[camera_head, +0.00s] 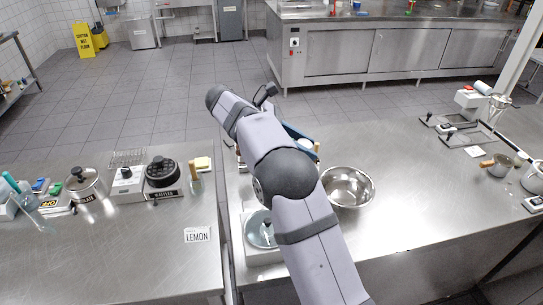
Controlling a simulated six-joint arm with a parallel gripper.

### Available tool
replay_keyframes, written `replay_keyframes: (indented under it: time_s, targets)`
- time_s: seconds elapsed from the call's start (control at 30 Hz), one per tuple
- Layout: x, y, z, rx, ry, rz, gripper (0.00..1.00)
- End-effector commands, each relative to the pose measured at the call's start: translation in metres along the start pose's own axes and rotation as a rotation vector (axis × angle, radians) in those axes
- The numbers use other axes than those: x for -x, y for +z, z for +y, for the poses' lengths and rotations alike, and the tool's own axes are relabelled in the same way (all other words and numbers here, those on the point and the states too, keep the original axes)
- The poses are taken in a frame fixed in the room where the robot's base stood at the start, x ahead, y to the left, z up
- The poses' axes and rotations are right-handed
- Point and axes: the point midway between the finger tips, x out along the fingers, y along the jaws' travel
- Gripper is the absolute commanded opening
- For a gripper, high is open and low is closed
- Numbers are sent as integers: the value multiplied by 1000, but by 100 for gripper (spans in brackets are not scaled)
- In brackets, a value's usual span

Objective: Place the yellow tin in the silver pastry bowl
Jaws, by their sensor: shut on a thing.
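The silver pastry bowl (349,187) stands upright on the right steel counter, just right of my arm's elbow. The visible part of its inside looks empty. My arm rises from the bottom edge and crosses in front of the counter's left part. My gripper's fingers are hidden behind my own arm links, so what is between them does not show. I cannot make out the yellow tin; it may be hidden behind the arm.
A blue tray (300,132) and a scale (262,230) are partly hidden by my arm. A gap separates the left counter (120,245), with its pot (86,184) and waffle iron (162,172).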

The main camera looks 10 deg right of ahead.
Motion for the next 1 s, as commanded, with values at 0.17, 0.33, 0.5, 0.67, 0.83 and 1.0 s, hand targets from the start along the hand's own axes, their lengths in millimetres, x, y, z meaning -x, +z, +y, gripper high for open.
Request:
replay_keyframes:
  time_s: [0.17, 0.33, 0.5, 0.67, 0.83, 1.0]
  targets:
    - [-25, 86, -2, -108, -109, 66, 9]
    - [-53, 154, -20, -212, -204, 132, 9]
    - [-83, 213, -59, -340, -300, 209, 9]
    - [-112, 242, -99, -444, -349, 299, 9]
    - [-137, 238, -130, -525, -366, 396, 9]
    - [-151, 204, -148, -611, -373, 497, 9]
